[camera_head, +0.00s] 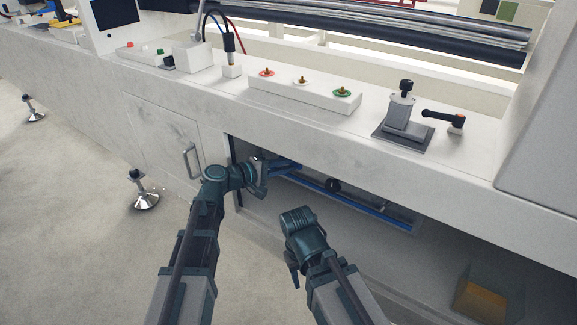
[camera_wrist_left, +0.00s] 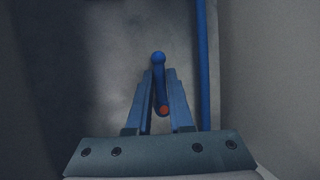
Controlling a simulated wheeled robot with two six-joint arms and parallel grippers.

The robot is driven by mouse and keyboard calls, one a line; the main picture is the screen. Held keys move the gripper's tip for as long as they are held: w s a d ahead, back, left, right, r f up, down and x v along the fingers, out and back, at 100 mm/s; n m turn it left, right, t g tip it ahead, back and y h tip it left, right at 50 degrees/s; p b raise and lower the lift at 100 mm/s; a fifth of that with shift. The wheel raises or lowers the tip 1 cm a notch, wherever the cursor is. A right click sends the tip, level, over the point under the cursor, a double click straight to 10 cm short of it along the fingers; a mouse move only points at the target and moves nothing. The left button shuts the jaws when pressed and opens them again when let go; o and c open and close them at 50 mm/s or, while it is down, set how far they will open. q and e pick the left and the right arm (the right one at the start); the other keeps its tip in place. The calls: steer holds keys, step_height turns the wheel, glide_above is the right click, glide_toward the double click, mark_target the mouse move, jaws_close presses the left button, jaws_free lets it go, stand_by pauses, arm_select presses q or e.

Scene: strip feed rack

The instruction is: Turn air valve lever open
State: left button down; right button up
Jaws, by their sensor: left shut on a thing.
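The air valve lever (camera_wrist_left: 158,58) is a blue bar with a rounded end and an orange-red spot near its other end. In the left wrist view it lies between the two fingers of my left gripper (camera_wrist_left: 161,76), which is shut on it. In the head view my left gripper (camera_head: 274,166) reaches into the recess under the machine's white ledge. The lever cannot be told apart clearly from the blue parts there. My right gripper (camera_head: 293,270) hangs outside the recess, apart from the lever; its jaws cannot be made out.
A blue pipe (camera_wrist_left: 203,60) runs beside the lever, and a dark round knob (camera_head: 333,185) sits further right in the recess. A cabinet door with a handle (camera_head: 190,160) is left of the opening. Buttons (camera_head: 302,80) and a black-handled clamp (camera_head: 404,110) stand on the ledge above.

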stand_by(0.3)
arm_select(q)
steer(key=c, duration=0.8)
jaws_free()
steer(key=shift+a, duration=0.1)
steer(key=p+v, duration=0.2)
steer(key=v, duration=1.1)
steer(key=shift+s+a+p, duration=0.2)
steer(key=shift+a+p, duration=0.1)
steer(key=shift+r, duration=0.1)
